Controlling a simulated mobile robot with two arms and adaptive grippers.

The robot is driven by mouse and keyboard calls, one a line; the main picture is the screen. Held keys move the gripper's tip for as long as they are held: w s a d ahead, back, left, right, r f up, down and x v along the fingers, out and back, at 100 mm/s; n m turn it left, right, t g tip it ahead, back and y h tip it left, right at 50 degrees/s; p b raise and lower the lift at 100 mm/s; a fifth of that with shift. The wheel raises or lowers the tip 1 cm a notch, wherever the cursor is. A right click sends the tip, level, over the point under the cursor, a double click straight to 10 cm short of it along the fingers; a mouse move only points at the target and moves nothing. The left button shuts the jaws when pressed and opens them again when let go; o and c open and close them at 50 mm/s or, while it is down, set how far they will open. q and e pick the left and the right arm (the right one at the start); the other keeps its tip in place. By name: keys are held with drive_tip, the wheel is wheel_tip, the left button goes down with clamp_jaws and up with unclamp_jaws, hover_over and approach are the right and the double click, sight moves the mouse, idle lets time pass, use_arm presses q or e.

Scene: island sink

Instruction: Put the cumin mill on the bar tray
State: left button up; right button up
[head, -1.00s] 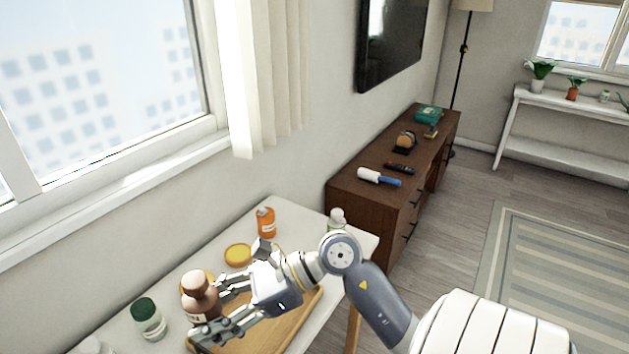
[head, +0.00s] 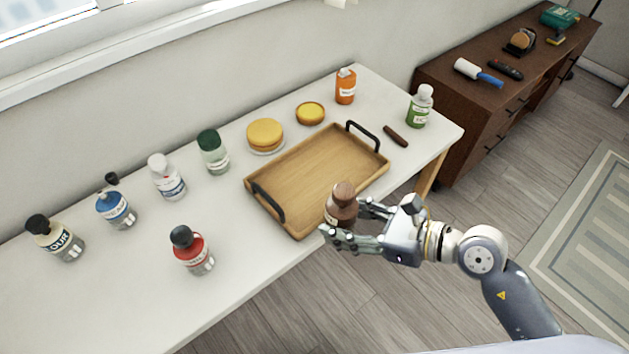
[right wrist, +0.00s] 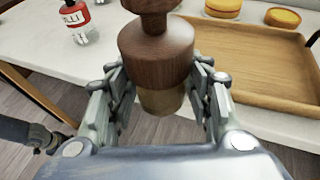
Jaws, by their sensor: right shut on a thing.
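The cumin mill, a brown wooden mill with a round knob top (head: 343,200), is between the fingers of my right gripper (head: 345,226). The gripper is shut on it and holds it upright. In the head view it overlaps the tray's front edge; its height there is hard to tell. In the right wrist view the mill (right wrist: 157,55) stands between both fingers (right wrist: 158,100), with the tray (right wrist: 262,70) to its right. The wooden bar tray (head: 310,170) has two black handles and is empty.
On the white table, several labelled bottles stand left of the tray, including a red one (head: 193,252). Two yellow round things (head: 265,135) lie behind it. An orange bottle (head: 345,86), a green bottle (head: 419,106) and a brown stick (head: 396,136) are at the right end.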

drive_tip(key=p, duration=0.2)
hover_over(303, 191)
drive_tip(key=shift+s+f, duration=0.15)
drive_tip(key=shift+f, duration=0.6)
wheel_tip(303, 191, down, 3)
drive_tip(key=shift+r, duration=0.1)
use_arm(q)
drive_tip(key=r, duration=0.2)
drive_tip(key=shift+w+a+r, duration=0.4)
use_arm(e)
drive_tip(key=shift+f, duration=0.2)
drive_tip(key=shift+f, duration=0.1)
drive_tip(key=shift+f, duration=0.15)
drive_tip(key=o, duration=1.1)
use_arm(q)
drive_tip(key=shift+f, duration=0.1)
